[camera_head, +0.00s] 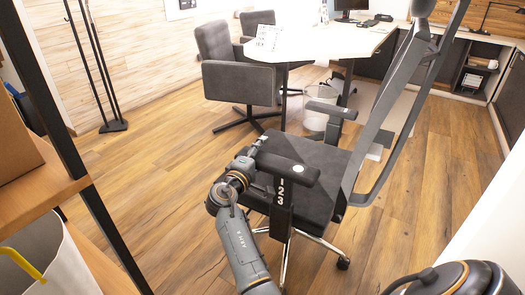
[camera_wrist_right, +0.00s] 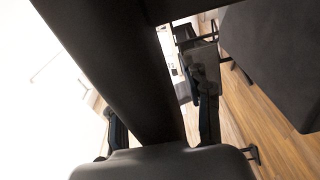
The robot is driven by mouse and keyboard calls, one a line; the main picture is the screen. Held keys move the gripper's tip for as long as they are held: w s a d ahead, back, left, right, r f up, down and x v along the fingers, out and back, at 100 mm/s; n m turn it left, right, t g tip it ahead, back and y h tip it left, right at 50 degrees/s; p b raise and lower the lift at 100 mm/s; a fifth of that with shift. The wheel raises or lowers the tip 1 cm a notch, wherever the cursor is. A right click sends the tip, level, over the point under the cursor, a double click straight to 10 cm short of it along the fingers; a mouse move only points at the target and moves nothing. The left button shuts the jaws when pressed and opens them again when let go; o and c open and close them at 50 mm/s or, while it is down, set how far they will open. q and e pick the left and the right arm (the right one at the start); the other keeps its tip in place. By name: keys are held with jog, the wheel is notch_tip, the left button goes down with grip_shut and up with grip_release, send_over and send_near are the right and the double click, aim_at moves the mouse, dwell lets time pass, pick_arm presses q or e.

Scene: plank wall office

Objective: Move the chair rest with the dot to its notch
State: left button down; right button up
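The dark chair rest with the white dot (camera_head: 298,168) is the near armrest of the black office chair. It sits on a post (camera_head: 281,208) marked 1, 2, 3 in white. My right gripper (camera_head: 262,164) is at the left end of this rest, with one finger on its far side and one on its near side. In the right wrist view a broad dark part (camera_wrist_right: 130,75) of the chair runs between the two fingers (camera_wrist_right: 163,124). Whether the fingers press on it cannot be told. The notch itself is not clear to see. My left gripper is out of view.
The chair's seat (camera_head: 318,195), its far armrest (camera_head: 332,110) and its tilted backrest frame (camera_head: 440,75) surround the rest. A white desk (camera_head: 320,42) with grey chairs (camera_head: 238,82) stands behind. A wooden shelf (camera_head: 40,185) is at the left. Open floor lies between them.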

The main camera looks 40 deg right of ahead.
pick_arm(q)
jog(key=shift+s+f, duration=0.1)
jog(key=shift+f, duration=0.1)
pick_arm(e)
grip_shut()
